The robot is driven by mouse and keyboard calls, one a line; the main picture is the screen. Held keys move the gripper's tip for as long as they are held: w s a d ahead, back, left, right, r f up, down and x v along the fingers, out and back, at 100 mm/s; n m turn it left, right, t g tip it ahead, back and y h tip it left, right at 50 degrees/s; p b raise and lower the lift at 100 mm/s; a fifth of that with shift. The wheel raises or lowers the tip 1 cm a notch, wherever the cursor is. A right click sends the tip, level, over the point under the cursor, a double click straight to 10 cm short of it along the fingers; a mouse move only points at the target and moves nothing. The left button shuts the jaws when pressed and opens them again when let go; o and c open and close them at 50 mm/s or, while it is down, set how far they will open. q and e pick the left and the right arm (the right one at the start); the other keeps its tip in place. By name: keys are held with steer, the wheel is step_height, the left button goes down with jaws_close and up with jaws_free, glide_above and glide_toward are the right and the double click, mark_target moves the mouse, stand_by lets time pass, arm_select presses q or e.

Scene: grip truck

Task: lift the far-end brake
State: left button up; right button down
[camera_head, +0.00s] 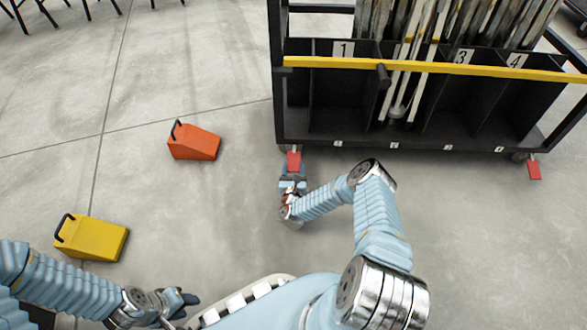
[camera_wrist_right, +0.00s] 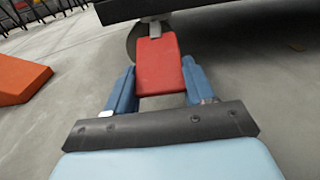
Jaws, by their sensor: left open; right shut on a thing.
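The black truck has a red brake pedal at its lower left corner (camera_head: 293,159) and another red brake pedal at its lower right corner (camera_head: 534,170). My right gripper (camera_head: 292,174) is at the left pedal and shut on it. In the right wrist view that red pedal (camera_wrist_right: 160,66) lies between the two blue fingers (camera_wrist_right: 160,90), with a caster wheel just behind it. The fingertips are partly hidden by the pedal. My left gripper (camera_head: 184,299) is open and empty, low in the head view, far from both pedals.
The truck (camera_head: 400,145) has numbered compartments holding upright poles and a yellow bar (camera_head: 460,69) across its front. An orange wedge chock (camera_head: 195,142) and a yellow wedge chock (camera_head: 92,238) stand on the floor to the left. Floor right of my right arm is clear.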

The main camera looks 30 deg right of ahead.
mark_target(293, 168)
steer(key=r+g+y+p, duration=0.1)
steer(key=r+g+p, duration=0.1)
steer(key=p, duration=0.1)
steer(key=r+g+y+p, duration=0.1)
steer(key=r+g+p, duration=0.1)
steer(key=p, duration=0.2)
steer(key=shift+s+a+r+y, duration=0.1)
steer(key=shift+s+r+y, duration=0.1)
steer(key=shift+r+y, duration=0.15)
steer(key=shift+w+r+g+y+p, duration=0.2)
steer(key=shift+r+g+y+p, duration=0.5)
steer(key=shift+g+p, duration=0.55)
steer(key=shift+f, duration=0.1)
steer(key=shift+c, duration=2)
jaws_free()
steer(key=p+v, duration=0.3)
steer(key=v, duration=1)
steer(key=shift+s, duration=0.35)
